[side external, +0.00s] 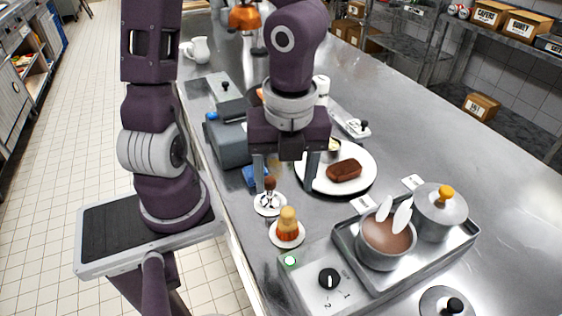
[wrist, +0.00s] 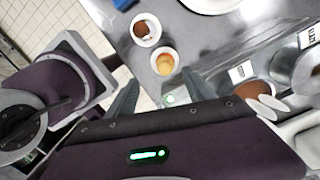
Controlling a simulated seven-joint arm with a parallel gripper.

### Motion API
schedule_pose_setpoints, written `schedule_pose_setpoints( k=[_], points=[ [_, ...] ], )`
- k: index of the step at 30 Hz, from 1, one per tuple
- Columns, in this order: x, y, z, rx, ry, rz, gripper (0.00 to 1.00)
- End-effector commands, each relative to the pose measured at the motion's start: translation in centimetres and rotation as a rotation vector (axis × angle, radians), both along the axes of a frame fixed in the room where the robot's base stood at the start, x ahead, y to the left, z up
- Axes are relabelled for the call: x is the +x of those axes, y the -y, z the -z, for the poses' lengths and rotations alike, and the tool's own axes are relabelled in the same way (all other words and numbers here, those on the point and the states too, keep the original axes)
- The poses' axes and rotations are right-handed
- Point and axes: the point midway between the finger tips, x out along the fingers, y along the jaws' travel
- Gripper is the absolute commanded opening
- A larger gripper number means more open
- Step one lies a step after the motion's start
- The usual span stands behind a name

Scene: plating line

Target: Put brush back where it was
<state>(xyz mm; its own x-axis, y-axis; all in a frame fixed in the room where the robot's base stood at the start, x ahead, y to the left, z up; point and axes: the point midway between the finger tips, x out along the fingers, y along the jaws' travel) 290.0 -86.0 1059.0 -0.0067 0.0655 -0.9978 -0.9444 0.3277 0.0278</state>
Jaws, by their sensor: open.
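My gripper (side external: 285,174) is open and empty, fingers pointing down, above the counter beside the white plate. In the wrist view its two fingers (wrist: 158,88) are apart. I cannot tell for sure which thing is the brush. One small upright thing with a dark brown rounded top (side external: 269,184) stands on a white saucer (side external: 261,208), near the left finger in the side view. A tan-topped, orange-based thing (side external: 288,220) stands upright on a second saucer (side external: 288,242) in front. Both show in the wrist view, the brown one (wrist: 142,28) and the orange one (wrist: 163,63).
The plate (side external: 362,187) bears a brown block (side external: 344,170). A hot plate (side external: 322,285) and tray (side external: 437,262) with a brown-filled pot (side external: 386,258) and lidded pot (side external: 440,222) stand front right. A grey box (side external: 228,142) is left.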

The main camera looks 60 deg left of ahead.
Motion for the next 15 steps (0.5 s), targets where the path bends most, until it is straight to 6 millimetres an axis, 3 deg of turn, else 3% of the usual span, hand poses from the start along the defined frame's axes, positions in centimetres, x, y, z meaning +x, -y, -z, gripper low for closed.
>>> schedule_pose_setpoints(
  k=[4, 7, 12, 15],
  points=[
    [-1.2, -2.8, 0.2, 0.213, 0.073, -0.429, 0.61],
    [-1.7, -4.3, -1.8, 0.233, 0.249, -0.860, 0.61],
    [-2.5, -4.4, -6.7, -0.127, 0.464, -1.517, 0.61],
    [-3.0, -4.1, -8.8, -0.363, 0.446, -1.737, 0.61]
  ],
)
